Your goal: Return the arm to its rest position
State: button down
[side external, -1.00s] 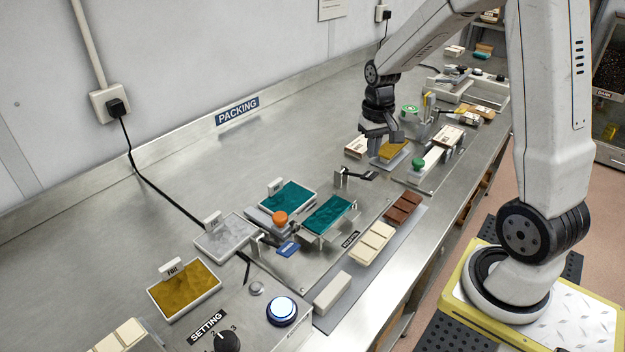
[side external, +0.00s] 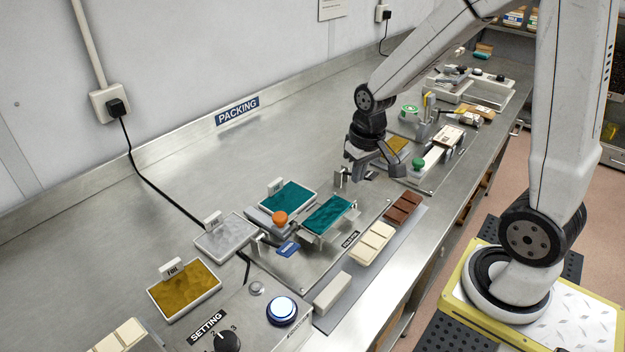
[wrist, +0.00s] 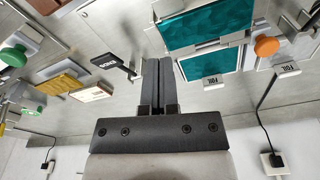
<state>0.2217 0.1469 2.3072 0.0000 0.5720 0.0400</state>
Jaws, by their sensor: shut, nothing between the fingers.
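My gripper (side external: 378,176) hangs above the steel bench (side external: 180,120), over the area just behind the brown chocolate bar and right of the teal foil piece. Its fingers are together with nothing between them. In the wrist view my gripper (wrist: 158,62) shows as two dark fingers side by side, also empty. The arm is bent forward over the bench, and it hides part of the far packing area, including part of a gold foil pad (side external: 396,146).
Teal foil (side external: 327,214) lies on a folding stand, with a teal foil tray (side external: 288,197) behind it. A brown bar (side external: 403,207) and a cream bar (side external: 372,243) lie near the front edge. A green knob (side external: 418,164) stands right of my gripper. The back left bench is clear.

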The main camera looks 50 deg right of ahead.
jog(key=s+a+f+n+t, duration=0.1)
jog(key=s+a+n, duration=0.2)
jog(key=a, duration=0.4)
jog(key=shift+s+a+f, duration=0.15)
jog(key=shift+s+a, duration=0.05)
jog(key=shift+s, duration=0.6)
dwell(0.4)
